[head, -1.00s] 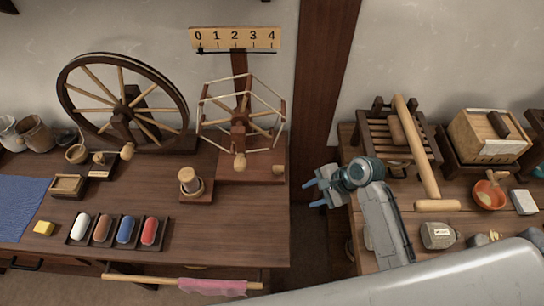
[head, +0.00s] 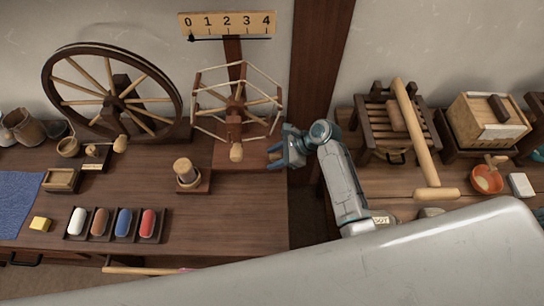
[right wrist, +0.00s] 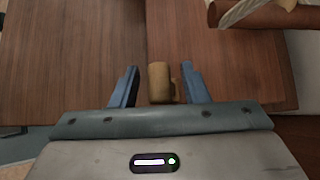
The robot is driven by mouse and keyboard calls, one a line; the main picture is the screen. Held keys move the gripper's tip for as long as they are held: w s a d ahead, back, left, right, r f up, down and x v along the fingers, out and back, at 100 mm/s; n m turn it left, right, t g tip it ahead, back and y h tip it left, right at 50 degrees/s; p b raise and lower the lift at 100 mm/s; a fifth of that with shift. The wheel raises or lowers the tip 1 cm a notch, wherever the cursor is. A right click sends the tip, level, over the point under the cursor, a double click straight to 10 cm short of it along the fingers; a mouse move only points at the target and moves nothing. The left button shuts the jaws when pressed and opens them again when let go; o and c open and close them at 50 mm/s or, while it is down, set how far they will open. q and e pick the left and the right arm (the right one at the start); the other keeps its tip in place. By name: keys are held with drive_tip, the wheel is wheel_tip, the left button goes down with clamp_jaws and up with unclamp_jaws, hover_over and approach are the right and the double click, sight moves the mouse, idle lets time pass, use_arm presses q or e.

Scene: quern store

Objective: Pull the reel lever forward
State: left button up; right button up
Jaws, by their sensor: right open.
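The reel (head: 236,104), a six-sided wooden frame on a post, stands on a dark base at the table's right end. A pale round-ended wooden handle (head: 236,153) sits at its front. My right gripper (head: 278,156) is open at the right end of the reel base. In the right wrist view, a short tan wooden knob (right wrist: 159,82), which looks like the reel lever's, stands between the two open blue fingers (right wrist: 158,86). It appears closer to the right finger; I cannot tell whether they touch. The gripper mostly hides this knob in the head view. My left gripper is out of view.
A spinning wheel (head: 117,98) stands left of the reel. A wooden spool (head: 185,172) on a small block and a tray of coloured rolls (head: 115,238) lie in front. A numbered board (head: 227,24) is above the reel. The right bench holds a wooden press (head: 400,130).

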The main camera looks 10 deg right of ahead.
drive_tip(key=shift+w+a+f, duration=0.1)
drive_tip(key=shift+a+f, duration=0.35)
drive_tip(key=shift+f, duration=0.05)
